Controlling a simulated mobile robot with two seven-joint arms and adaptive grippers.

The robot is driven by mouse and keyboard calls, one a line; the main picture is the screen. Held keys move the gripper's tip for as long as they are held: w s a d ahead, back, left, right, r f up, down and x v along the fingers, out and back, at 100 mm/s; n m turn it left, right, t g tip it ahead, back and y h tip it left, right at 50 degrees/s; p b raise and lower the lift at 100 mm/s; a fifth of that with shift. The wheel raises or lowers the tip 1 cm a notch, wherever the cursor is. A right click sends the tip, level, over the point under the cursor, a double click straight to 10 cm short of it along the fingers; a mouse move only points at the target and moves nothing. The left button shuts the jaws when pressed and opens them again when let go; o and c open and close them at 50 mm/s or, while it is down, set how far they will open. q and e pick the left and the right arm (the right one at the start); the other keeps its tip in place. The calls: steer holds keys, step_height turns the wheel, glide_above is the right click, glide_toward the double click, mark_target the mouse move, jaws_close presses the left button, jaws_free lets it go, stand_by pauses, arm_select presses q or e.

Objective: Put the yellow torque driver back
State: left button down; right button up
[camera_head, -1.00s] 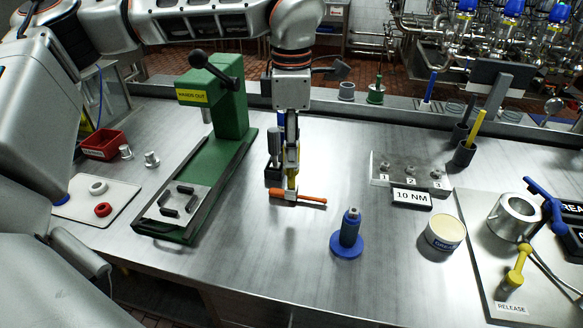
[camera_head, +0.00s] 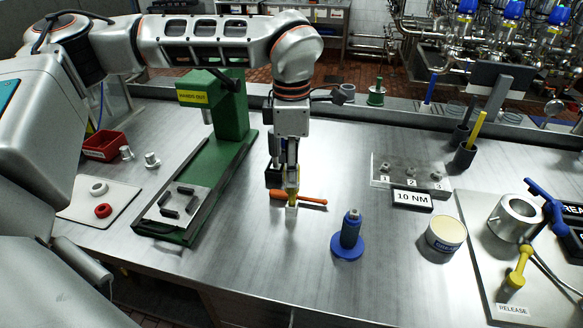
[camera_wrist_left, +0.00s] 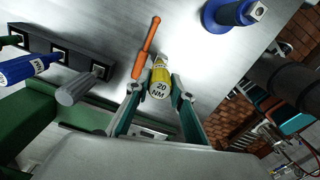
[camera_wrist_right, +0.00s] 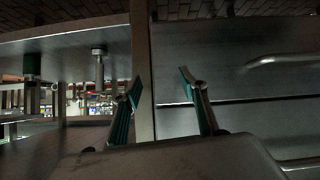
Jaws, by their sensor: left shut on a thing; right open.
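My left gripper (camera_head: 291,178) is shut on the yellow torque driver (camera_head: 293,195) and holds it upright over the bench; I cannot tell if its tip touches. In the left wrist view the driver (camera_wrist_left: 159,88) shows a "20 NM" cap between the fingers (camera_wrist_left: 158,98). The black driver rack (camera_head: 272,178) is just left of the gripper, partly hidden. In the left wrist view the rack (camera_wrist_left: 38,42) holds a blue driver (camera_wrist_left: 22,70), a grey driver (camera_wrist_left: 78,90) and a dark green one. My right gripper (camera_wrist_right: 168,88) is open and empty, away from the bench top.
An orange tool (camera_head: 312,201) lies right beside the held driver. A "10 NM" sign (camera_head: 412,200) and a round tin (camera_head: 446,233) are further right.

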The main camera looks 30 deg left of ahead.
arm_select(q)
steer(key=shift+s+f, duration=0.2)
steer(key=shift+f, duration=0.45)
steer(key=c, duration=1.8)
jaws_free()
steer(key=shift+o, duration=0.2)
steer(key=shift+w, duration=0.15)
steer(key=shift+r, duration=0.15)
step_height(320, 180, up, 13)
steer(key=shift+r+p, duration=0.15)
steer(key=shift+p, duration=0.3)
